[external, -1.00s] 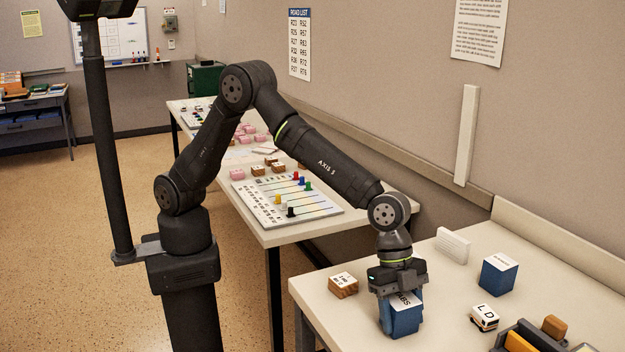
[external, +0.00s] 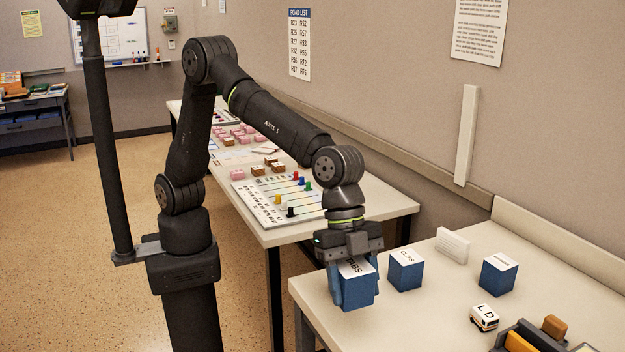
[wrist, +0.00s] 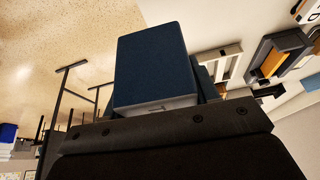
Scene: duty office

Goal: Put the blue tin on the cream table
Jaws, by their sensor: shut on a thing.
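My gripper (external: 350,257) is shut on a blue tin (external: 352,290) with a white lettered top, ending in "ABS". It holds the tin, slightly tilted in the picture, seemingly raised over the left part of the near cream table (external: 445,325). The held tin fills the middle of the wrist view (wrist: 150,65). Two other blue tins stand on that table: one marked "CLIPS" (external: 405,273) just right of the held tin, and one farther right (external: 498,276). A second cream-topped table (external: 385,212) stands behind.
The far table carries a board with coloured pegs (external: 285,200) and several pink and brown blocks.

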